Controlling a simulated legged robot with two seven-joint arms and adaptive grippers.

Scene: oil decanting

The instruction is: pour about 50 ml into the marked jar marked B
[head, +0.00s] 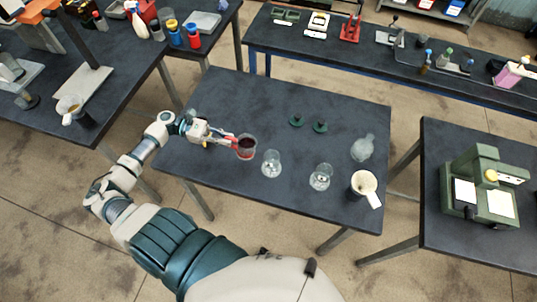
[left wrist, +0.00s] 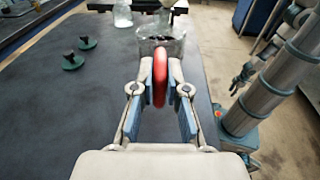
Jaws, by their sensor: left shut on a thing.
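My left gripper (head: 226,138) is shut on the red handle of a clear vessel (head: 246,148) with dark red contents, near the table's left side. In the left wrist view the red handle (left wrist: 160,78) stands between the fingers, with the vessel's glass (left wrist: 168,44) beyond it. Two clear glass jars stand to the right: a nearer one (head: 271,164) and another one (head: 321,178). Each has a small pale mark, too small to read, so I cannot tell which is B. The held vessel is apart from both jars.
Two dark green knobbed lids (head: 296,121) lie behind the jars. A rounded clear glass piece (head: 362,148) and a beige cup (head: 364,183) stand at the table's right. A green machine (head: 485,187) is on the right-hand table. The table's middle is largely clear.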

